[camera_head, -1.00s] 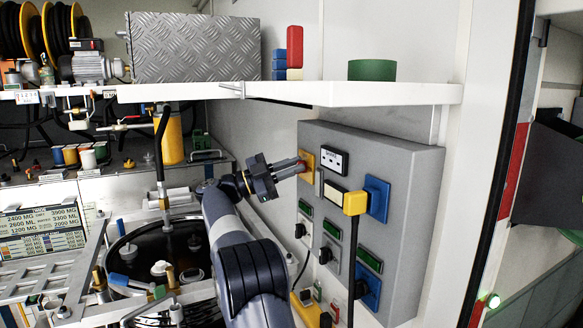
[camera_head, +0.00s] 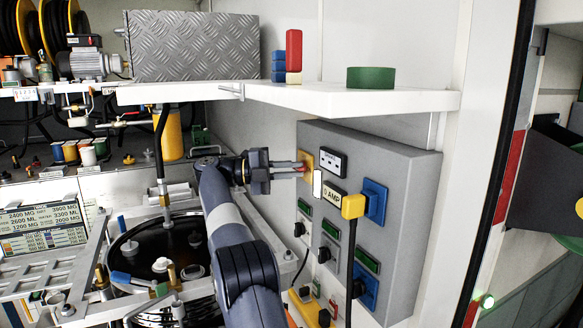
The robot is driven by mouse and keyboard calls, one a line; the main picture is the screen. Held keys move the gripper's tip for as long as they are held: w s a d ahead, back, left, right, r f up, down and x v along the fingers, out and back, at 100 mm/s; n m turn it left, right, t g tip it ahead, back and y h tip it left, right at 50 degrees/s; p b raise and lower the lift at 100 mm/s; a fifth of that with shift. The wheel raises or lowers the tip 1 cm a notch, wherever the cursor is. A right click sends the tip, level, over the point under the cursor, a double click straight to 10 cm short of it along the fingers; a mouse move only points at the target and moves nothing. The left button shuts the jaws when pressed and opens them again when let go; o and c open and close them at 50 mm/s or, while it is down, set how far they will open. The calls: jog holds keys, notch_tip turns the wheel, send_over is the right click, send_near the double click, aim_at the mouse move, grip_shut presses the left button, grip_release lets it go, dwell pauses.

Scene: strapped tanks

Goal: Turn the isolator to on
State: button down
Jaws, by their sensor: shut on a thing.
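The isolator (camera_head: 308,158) shows as a yellow plate at the upper left of the grey control box (camera_head: 405,170). Its red handle is mostly hidden by my fingers. My gripper (camera_head: 300,170) reaches in from the left, roughly level, and its jaws are shut on the isolator handle. The handle's exact angle cannot be told. Right of it on the box are a black-and-white socket plate (camera_head: 333,162), a lit white strip (camera_head: 317,184) and a display reading "0 AMP" (camera_head: 332,194).
A yellow plug (camera_head: 353,206) with a black cable sits in a blue socket (camera_head: 375,200) on the box. Black knobs and green displays lie below. A white shelf (camera_head: 350,99) overhangs the box. An open tank (camera_head: 150,245) stands left of my arm.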

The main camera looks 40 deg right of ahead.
jog(key=shift+f+m, duration=0.15)
jog(key=shift+m, duration=0.45)
jog(key=c, duration=1.5)
grip_release()
jog(key=shift+o, duration=0.2)
jog(key=shift+a, duration=0.15)
